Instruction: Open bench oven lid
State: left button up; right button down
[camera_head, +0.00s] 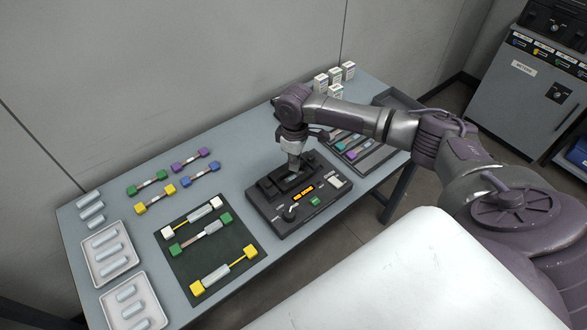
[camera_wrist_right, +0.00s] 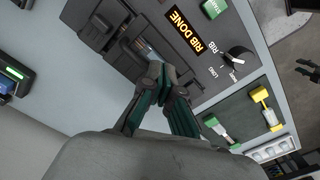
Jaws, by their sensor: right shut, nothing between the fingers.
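The bench oven is a dark box (camera_head: 283,226) on the bench. In the right wrist view its top (camera_wrist_right: 203,72) shows an amber display (camera_wrist_right: 186,32) reading "RIB DONE", a green button (camera_wrist_right: 214,8) and a knob (camera_wrist_right: 237,57). My right gripper (camera_head: 294,172) points down at the raised dark parts on the oven's top. In the right wrist view its fingertips (camera_wrist_right: 163,78) are together with nothing between them, beside a slot-like area. Fingers and arm hide part of the top; I cannot tell the lid's position or whether they touch. My left gripper is not visible.
A dark mat (camera_head: 178,256) with several coloured connector pieces lies left of the oven. White trays (camera_head: 88,265) are at the bench's left end. A dark tray (camera_head: 383,160) with coloured pieces is right of the oven. Small boxes (camera_head: 335,90) stand behind.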

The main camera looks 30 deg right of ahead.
jog(key=shift+f, duration=0.15)
jog(key=shift+f, duration=0.5)
jog(key=shift+s+f, duration=0.15)
jog(key=shift+s+f, duration=0.1)
jog(key=shift+f, duration=0.05)
jog(key=shift+a, duration=0.15)
dwell(0.5)
jog(key=shift+w+r+p, duration=0.35)
jog(key=shift+p, duration=0.05)
jog(key=shift+w+r+p, duration=0.4)
jog(key=shift+w, duration=0.3)
